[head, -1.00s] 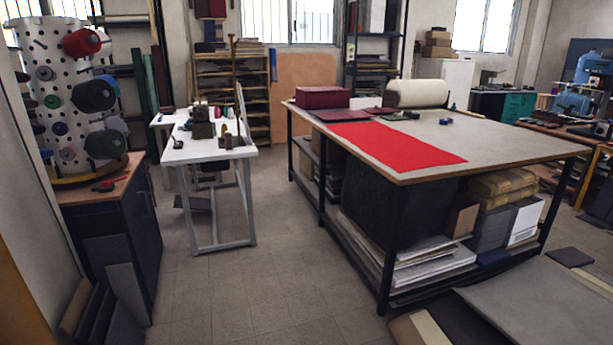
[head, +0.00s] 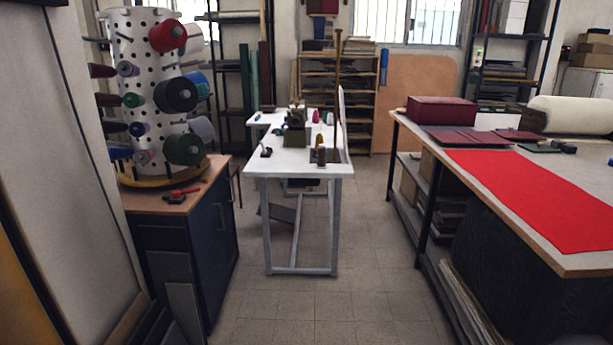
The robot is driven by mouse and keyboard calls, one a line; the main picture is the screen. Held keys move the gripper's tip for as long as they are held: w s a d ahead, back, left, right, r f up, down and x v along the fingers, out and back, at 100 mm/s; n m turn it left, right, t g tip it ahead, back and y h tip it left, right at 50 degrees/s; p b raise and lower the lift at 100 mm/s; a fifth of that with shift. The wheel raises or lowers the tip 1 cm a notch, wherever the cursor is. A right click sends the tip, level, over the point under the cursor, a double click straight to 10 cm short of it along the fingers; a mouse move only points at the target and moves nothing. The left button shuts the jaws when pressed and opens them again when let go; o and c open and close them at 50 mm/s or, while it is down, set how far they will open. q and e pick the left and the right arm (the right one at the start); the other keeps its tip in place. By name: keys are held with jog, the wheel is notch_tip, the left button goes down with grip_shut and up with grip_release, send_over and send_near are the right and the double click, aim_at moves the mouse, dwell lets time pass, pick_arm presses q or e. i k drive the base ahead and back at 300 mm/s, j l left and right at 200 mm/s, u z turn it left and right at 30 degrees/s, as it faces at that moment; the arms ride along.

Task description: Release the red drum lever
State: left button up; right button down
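A white perforated drum (head: 150,98) carrying several thread spools stands on a yellow round base (head: 162,178) at the left in the head view. It is on the wooden top of a dark blue cabinet (head: 190,262). A small red-handled lever (head: 183,193) with a black part lies at the front of that cabinet top, just below the drum's base. Whether it is joined to the drum, I cannot tell. Neither of my grippers is in view.
A white table (head: 300,168) with a small green machine (head: 296,130) stands in the middle. A large worktable (head: 590,268) with red cloth (head: 535,195) is at the right. A pale panel (head: 50,150) edges the left. Tiled floor (head: 325,310) is clear between cabinet and worktable.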

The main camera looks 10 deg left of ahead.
aim_at(176, 193)
jog(key=i+u, duration=0.25)
jog(key=i, duration=0.15)
jog(key=i+l+u, duration=0.1)
jog(key=i+u, duration=0.2)
jog(key=i, duration=0.15)
jog(key=i+l+u, duration=0.25)
jog(key=i, duration=0.15)
jog(key=i+l+u, duration=0.2)
jog(key=i+u, duration=0.3)
jog(key=i+l+u, duration=0.2)
jog(key=l+u, duration=0.25)
jog(key=i+l+u, duration=0.4)
jog(key=l, duration=0.2)
jog(key=l+u, duration=0.2)
jog(key=i+l+u, duration=0.2)
jog(key=l, duration=0.3)
